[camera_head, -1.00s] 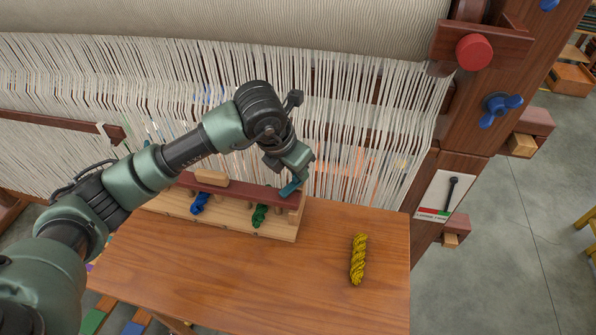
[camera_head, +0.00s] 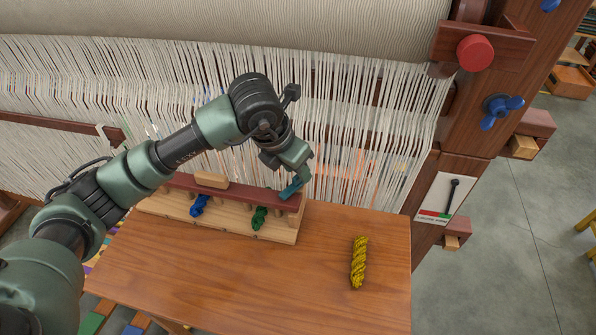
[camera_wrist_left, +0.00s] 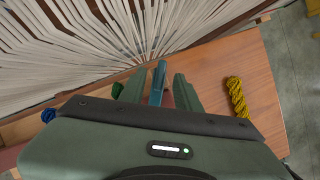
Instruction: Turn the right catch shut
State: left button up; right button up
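The right catch (camera_head: 289,190) is a small teal lever at the right end of the dark red bar (camera_head: 240,189) on the wooden rack (camera_head: 278,233). In the left wrist view the catch (camera_wrist_left: 158,82) stands between the two green fingers of my left gripper (camera_wrist_left: 160,92). The fingers are apart, with a gap seeming to show on each side of the catch. In the head view my left gripper (camera_head: 297,178) points down over this end of the bar and hides part of the catch. The left catch cannot be made out. My right gripper is not in view.
A blue skein (camera_head: 198,206) and a green skein (camera_head: 259,217) hang in the rack. A yellow skein (camera_head: 359,262) lies on the wooden table (camera_head: 330,300), with clear table around it. Pale warp threads (camera_head: 350,130) of the loom rise close behind the gripper.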

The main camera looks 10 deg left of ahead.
aim_at(289, 190)
pick_arm(q)
jog(key=b+v, duration=0.1)
jog(key=v, duration=0.5)
dwell(0.3)
